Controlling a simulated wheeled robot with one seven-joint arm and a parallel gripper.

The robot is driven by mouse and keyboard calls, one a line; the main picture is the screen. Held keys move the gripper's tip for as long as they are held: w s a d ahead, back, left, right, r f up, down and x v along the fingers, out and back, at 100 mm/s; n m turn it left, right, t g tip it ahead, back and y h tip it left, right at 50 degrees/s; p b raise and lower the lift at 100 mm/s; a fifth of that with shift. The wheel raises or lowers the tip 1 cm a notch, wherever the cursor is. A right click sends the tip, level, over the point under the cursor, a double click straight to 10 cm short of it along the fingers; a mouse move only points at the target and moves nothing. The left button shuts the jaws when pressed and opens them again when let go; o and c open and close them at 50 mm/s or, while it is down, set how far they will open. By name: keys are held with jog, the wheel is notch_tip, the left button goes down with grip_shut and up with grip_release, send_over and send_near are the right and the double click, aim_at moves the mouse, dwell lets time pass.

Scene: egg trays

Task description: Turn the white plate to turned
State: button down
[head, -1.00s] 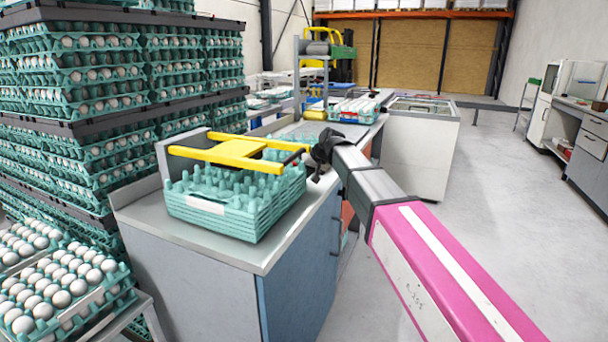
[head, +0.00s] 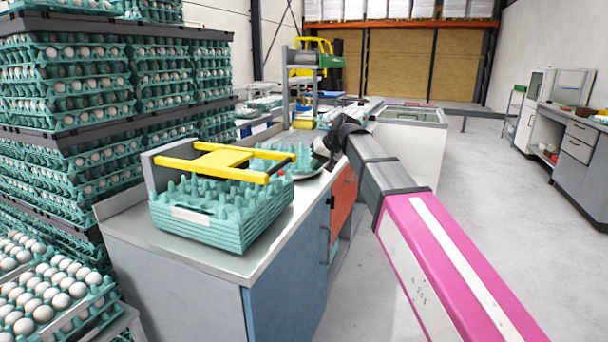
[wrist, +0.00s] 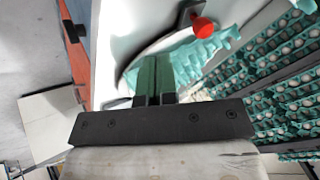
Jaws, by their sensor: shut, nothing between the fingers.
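The white plate (head: 308,174) lies on the grey counter behind the front stack of teal egg trays. Only part of its rim shows in the head view, with a teal egg tray (head: 270,153) on it. In the wrist view its curved rim (wrist: 160,45) shows beyond the fingertips, partly covered by teal tray. My gripper (head: 324,150) is at the plate's right side in the head view, its fingers shut and empty. In the wrist view the closed fingertips (wrist: 155,72) overlap the plate's edge; I cannot tell whether they touch it.
Teal trays (head: 200,225) and a yellow frame (head: 220,160) stand on the counter (head: 140,232) near me. A red knob (wrist: 203,27) is close to the plate in the wrist view. Tall egg stacks (head: 70,90) stand left. The floor right is clear.

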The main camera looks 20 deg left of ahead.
aim_at(287, 178)
jog(key=shift+m+t, duration=0.3)
jog(key=shift+m, duration=0.2)
jog(key=x, duration=0.3)
jog(key=w+x, duration=0.1)
jog(key=x, duration=0.3)
jog(key=w+x, duration=0.1)
jog(key=x, duration=0.3)
jog(key=shift+w+r, duration=0.2)
jog(key=shift+w, duration=0.1)
jog(key=shift+s+a+r, duration=0.1)
jog(key=shift+s+a, duration=0.15)
jog(key=shift+a, duration=0.3)
jog(key=shift+s+a+r, duration=0.1)
jog(key=shift+s+a, duration=0.1)
jog(key=shift+a, duration=0.4)
jog(key=shift+s+a+f, duration=0.1)
jog(key=shift+s+a, duration=0.15)
jog(key=shift+a, duration=0.4)
jog(key=shift+s+a, duration=0.25)
jog(key=shift+a, duration=0.2)
jog(key=shift+s+a, duration=0.25)
jog(key=shift+a, duration=0.25)
